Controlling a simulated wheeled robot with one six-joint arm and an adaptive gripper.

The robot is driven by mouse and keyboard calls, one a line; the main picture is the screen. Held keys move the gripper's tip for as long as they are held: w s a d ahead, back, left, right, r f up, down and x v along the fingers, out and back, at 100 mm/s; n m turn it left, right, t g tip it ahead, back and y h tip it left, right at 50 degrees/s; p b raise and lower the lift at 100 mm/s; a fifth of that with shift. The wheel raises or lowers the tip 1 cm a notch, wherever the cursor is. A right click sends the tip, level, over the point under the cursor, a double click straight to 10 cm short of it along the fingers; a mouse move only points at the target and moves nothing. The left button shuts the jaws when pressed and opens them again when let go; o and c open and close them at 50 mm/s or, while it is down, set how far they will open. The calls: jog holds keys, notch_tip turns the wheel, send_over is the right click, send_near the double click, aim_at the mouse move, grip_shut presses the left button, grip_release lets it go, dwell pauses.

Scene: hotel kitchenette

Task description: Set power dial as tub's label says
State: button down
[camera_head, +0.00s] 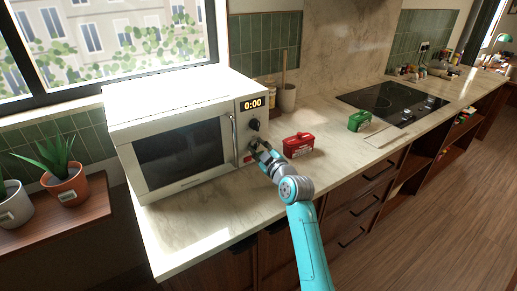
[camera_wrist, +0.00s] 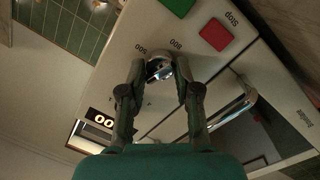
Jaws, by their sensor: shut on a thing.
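The white microwave (camera_head: 185,125) stands on the counter, its display (camera_head: 252,104) reading 0:00. An upper dark dial (camera_head: 254,124) is on its right-hand panel. My gripper (camera_head: 256,146) is at the panel below that dial. In the wrist view my gripper (camera_wrist: 161,66) has its fingers on either side of a shiny power dial (camera_wrist: 160,69), gripping it. The marks 500 and 800 show beside this dial; its pointer setting cannot be made out. A red tub (camera_head: 298,145) and a green tub (camera_head: 359,121) sit on the counter right of the microwave; their labels are too small to read.
The red Stop button (camera_wrist: 215,34) and a green button (camera_wrist: 179,4) are close to the dial. The microwave door handle (camera_wrist: 235,106) is near my fingers.

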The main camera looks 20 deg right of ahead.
jog(key=m, duration=0.4)
jog(key=shift+g, duration=0.3)
jog(key=m, duration=0.4)
jog(key=shift+d+y, duration=0.1)
jog(key=shift+y, duration=0.3)
jog(key=m, duration=0.3)
jog(key=shift+m+g, duration=0.3)
jog(key=shift+g, duration=0.1)
jog(key=m+y, duration=0.1)
jog(key=m, duration=0.4)
jog(key=m+y, duration=0.1)
jog(key=m, duration=0.8)
jog(key=shift+w+d+f+m+y, duration=0.1)
jog(key=shift+d+m+y, duration=0.15)
jog(key=shift+m+y, duration=0.15)
jog(key=shift+m+t, duration=0.3)
jog(key=shift+m, duration=1.2)
